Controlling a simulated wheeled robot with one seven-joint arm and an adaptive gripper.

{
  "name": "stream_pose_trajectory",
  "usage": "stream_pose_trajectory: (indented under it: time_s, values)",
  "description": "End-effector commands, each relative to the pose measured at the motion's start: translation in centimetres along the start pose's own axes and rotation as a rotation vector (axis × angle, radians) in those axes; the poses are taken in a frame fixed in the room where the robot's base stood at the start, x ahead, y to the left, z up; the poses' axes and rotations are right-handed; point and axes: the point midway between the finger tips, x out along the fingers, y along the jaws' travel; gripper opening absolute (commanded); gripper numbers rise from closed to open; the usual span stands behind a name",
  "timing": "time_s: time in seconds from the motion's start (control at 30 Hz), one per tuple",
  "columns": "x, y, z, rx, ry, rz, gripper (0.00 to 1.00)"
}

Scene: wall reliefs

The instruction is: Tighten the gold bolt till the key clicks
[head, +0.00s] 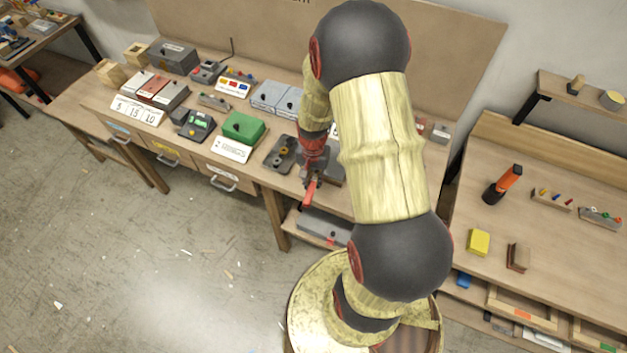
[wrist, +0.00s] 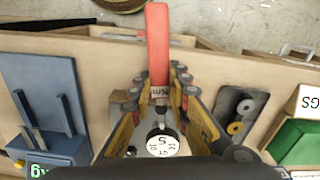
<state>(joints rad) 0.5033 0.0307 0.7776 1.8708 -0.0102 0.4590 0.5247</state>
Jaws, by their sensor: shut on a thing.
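The key, a torque wrench, has a red handle (head: 309,191) that points out over the bench's front edge. In the wrist view its red handle (wrist: 157,40) runs to the top, with a small label reading like Nm and a round white dial (wrist: 162,146) with numbers on its head. My gripper (wrist: 158,92) is shut on the key, with its yellow and black fingers either side. It also shows in the head view (head: 313,165), low over the bench. The gold bolt cannot be made out; the key and gripper hide what lies beneath them.
A dark tray (head: 279,155) with gold-coloured round parts lies left of my gripper; it also shows in the wrist view (wrist: 241,112). A green box (head: 243,127) stands further left. A blue-grey plate (wrist: 46,95) is on the gripper's other side. A side table (head: 550,240) stands at right.

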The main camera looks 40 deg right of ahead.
Motion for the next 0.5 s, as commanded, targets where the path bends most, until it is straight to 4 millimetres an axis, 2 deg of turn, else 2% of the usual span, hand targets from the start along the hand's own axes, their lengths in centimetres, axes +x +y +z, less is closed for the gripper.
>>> stream_pose_trajectory:
  time_s: [0.5]
  values:
    - [-0.12, -0.62, -0.17, 0.05, 0.004, -0.002, 0.0]
